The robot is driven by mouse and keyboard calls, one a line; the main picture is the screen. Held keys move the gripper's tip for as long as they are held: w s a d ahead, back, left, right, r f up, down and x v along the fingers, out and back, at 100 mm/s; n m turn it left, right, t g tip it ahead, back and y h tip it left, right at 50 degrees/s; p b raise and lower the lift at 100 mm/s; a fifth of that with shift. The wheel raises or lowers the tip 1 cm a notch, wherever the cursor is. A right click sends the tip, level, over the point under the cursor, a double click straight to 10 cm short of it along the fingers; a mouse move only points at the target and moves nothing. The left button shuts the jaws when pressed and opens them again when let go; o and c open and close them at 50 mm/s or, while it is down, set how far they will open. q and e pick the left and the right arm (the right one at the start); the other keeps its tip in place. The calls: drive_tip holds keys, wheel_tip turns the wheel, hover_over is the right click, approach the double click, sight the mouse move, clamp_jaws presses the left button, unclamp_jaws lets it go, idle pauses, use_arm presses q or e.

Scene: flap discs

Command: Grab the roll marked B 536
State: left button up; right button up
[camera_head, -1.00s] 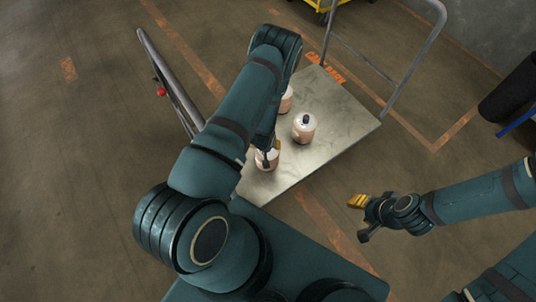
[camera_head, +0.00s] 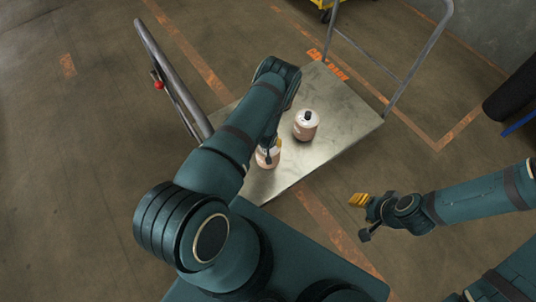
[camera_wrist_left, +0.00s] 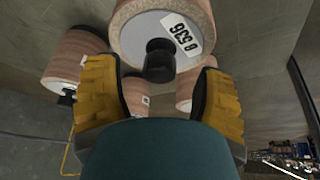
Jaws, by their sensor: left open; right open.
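The roll marked B 536 (camera_wrist_left: 165,38) shows in the left wrist view as a pinkish-brown cylinder with a white end, a printed label and a black knob. My left gripper (camera_wrist_left: 159,68) is open, with yellow fingers on either side of the knob; contact cannot be told. In the head view the left gripper (camera_head: 272,150) is mostly hidden by its arm, close to a roll (camera_head: 265,160) at the platform's near side. No marking is readable there. My right gripper (camera_head: 363,217) is open and empty, off to the right of the platform.
Another roll (camera_head: 305,128) stands on the metal cart platform (camera_head: 345,115). The left wrist view shows a neighbouring roll (camera_wrist_left: 72,62) at left and more rolls behind the fingers. Cart handles (camera_head: 172,80) rise at the left and far sides.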

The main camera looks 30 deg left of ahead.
use_arm(q)
drive_tip(key=shift+x, duration=1.2)
clamp_jaws()
drive_tip(key=shift+w+r, duration=0.1)
drive_tip(key=shift+r, duration=0.05)
drive_tip(key=shift+r, duration=0.1)
